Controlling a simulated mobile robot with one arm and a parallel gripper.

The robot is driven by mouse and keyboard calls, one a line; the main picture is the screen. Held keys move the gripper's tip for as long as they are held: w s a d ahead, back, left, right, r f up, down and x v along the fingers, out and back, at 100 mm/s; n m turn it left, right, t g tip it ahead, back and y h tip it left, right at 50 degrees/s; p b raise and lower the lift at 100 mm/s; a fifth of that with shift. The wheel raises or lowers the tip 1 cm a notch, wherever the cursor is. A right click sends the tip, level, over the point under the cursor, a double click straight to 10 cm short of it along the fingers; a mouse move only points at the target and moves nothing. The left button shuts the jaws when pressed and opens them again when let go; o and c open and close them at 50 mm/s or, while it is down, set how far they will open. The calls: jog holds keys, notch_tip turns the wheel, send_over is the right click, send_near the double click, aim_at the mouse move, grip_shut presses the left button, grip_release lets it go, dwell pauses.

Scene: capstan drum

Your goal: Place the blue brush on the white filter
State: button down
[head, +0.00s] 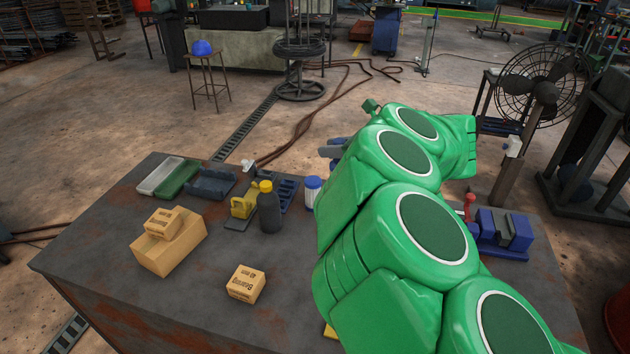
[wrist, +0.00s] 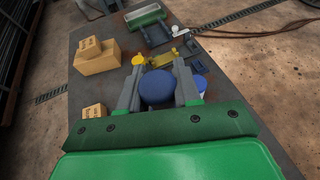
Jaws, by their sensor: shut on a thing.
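The blue brush (wrist: 157,88) shows as a rounded blue shape between the two fingers of my gripper (wrist: 158,84) in the wrist view. My gripper is shut on it and holds it over the table. In the head view my gripper (head: 332,151) is partly hidden behind my green arm, with a bit of blue beside it. The white filter (head: 311,196), a white cylinder with a blue top, stands upright on the table, below and left of my gripper. It also shows just right of the right finger in the wrist view (wrist: 202,87).
Cardboard boxes (head: 168,248) sit on the table's left part. A blue vise (head: 502,232) is at the right. My arm hides the table's middle.

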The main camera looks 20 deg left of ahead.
jog(key=s+a+r+g, duration=0.1)
jog(key=s+a+r, duration=0.1)
jog(key=a, duration=0.1)
jog(key=n, duration=0.1)
send_over(309, 179)
notch_tip(309, 179, down, 9)
jog(key=shift+s+d+f, duration=0.15)
jog(key=shift+s+f, duration=0.05)
jog(key=shift+s, duration=0.2)
dwell(0.3)
jog(key=shift+w+f, duration=0.1)
jog(key=shift+w+a+f, duration=0.1)
jog(key=shift+w+f, duration=0.05)
jog(key=shift+f, duration=0.8)
jog(key=shift+w+a+f, duration=0.1)
jog(key=shift+f, duration=0.8)
jog(key=shift+f, duration=0.1)
jog(key=c, duration=0.8)
grip_release()
